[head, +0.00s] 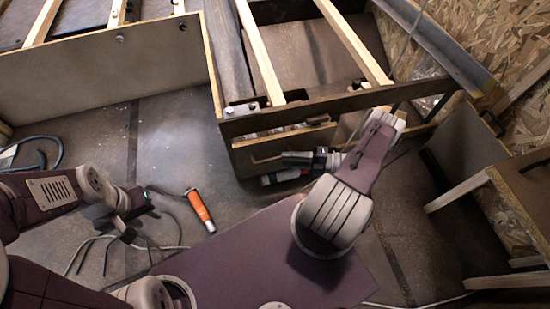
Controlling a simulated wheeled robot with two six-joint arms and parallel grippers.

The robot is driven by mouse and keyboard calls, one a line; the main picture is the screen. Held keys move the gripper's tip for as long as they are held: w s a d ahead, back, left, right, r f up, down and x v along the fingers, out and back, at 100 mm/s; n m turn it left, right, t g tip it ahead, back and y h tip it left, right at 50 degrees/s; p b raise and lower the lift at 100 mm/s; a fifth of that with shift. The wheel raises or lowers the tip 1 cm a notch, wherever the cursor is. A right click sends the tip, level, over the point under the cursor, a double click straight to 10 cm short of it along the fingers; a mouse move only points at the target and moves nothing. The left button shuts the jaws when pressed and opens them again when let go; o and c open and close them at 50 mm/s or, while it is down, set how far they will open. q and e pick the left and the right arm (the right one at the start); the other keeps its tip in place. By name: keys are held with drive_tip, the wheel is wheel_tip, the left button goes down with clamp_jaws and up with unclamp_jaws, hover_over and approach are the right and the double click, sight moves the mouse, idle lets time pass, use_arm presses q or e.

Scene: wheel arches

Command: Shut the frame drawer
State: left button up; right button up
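The frame drawer (245,162) is in the middle of the head view, under the front beam of a wooden frame (285,115). Its front stands out a little from the beam, and a strip of its inside shows. A dark bar handle (264,159) is on the left part of the front. My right gripper (290,157) is at the drawer front, just right of the handle. Whether it touches is unclear, and its finger opening is too small to tell. My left gripper (138,204) is low over the floor, left of the drawer and apart from it; its fingers are unclear.
An orange tool (200,211) lies on the floor between my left gripper and the drawer. Dark cables lie at left. A wooden panel (110,75) stands at back left, and wooden boxes (465,150) at right. The floor left of the drawer is mostly clear.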

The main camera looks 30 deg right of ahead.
sight(275, 158)
drive_tip(key=x, duration=0.2)
drive_tip(key=b+x, duration=0.1)
drive_tip(key=x, duration=0.1)
drive_tip(key=shift+w+a+f, duration=0.15)
drive_tip(key=shift+a+f, duration=0.1)
drive_tip(key=shift+a, duration=0.1)
drive_tip(key=shift+w+a+r, duration=0.1)
drive_tip(key=shift+w+a, duration=0.15)
drive_tip(key=shift+a, duration=0.1)
clamp_jaws()
idle(0.8)
